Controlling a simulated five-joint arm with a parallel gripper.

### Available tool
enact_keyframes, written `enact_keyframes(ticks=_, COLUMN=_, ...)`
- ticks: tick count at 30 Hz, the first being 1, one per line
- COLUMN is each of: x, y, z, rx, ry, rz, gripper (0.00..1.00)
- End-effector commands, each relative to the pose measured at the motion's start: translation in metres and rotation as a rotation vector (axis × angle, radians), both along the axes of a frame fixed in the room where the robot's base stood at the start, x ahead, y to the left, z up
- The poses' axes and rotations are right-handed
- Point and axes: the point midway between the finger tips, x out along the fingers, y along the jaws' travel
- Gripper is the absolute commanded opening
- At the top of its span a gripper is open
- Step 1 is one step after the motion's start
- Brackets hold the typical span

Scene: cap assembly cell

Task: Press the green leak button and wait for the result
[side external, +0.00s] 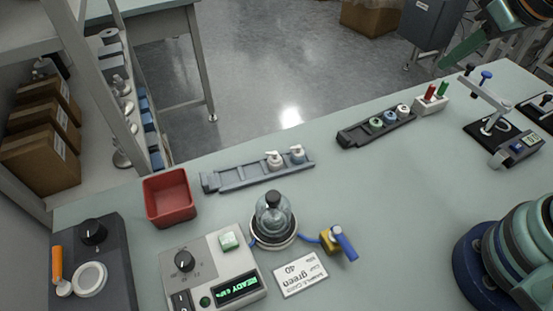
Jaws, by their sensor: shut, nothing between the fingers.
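The tester box (207,266) stands at the front left of the bench. A square pale-green button (229,241) sits on its top right. A small round green button or lamp (205,301) is on its front, beside a display (237,289) lit with green text that starts with READY. A glass bell jar (272,211) with a black knob stands to the right of the box; its contents are not clear. My gripper (441,65) shows at the upper right, shut and empty, pointing down and left, far from the tester and its buttons.
A blue-handled valve (338,242) joins the jar by a blue tube, near a white card (300,273). A red bin (169,197), a grey rack (257,172) and a dark rack (376,127) holding caps stand behind. The bench middle right is clear.

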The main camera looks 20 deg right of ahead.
Motion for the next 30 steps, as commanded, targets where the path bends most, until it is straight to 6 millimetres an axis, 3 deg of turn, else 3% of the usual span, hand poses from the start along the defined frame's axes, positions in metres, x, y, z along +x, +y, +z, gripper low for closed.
enact_keyframes(ticks=5, x=0.007, y=0.01, z=-0.001, rx=0.009, ry=-0.007, rz=0.016, gripper=0.0)
enact_keyframes(ticks=8, x=0.019, y=0.031, z=-0.004, rx=0.03, ry=-0.02, rz=0.047, gripper=0.0)
enact_keyframes(ticks=11, x=0.035, y=0.065, z=-0.009, rx=0.068, ry=-0.041, rz=0.09, gripper=0.0)
enact_keyframes(ticks=15, x=0.052, y=0.126, z=-0.019, rx=0.135, ry=-0.071, rz=0.155, gripper=0.0)
enact_keyframes(ticks=19, x=0.056, y=0.183, z=-0.03, rx=0.201, ry=-0.087, rz=0.211, gripper=0.0)
enact_keyframes(ticks=25, x=0.043, y=0.269, z=-0.05, rx=0.306, ry=-0.092, rz=0.295, gripper=0.0)
enact_keyframes(ticks=30, x=0.016, y=0.335, z=-0.069, rx=0.392, ry=-0.08, rz=0.361, gripper=0.0)
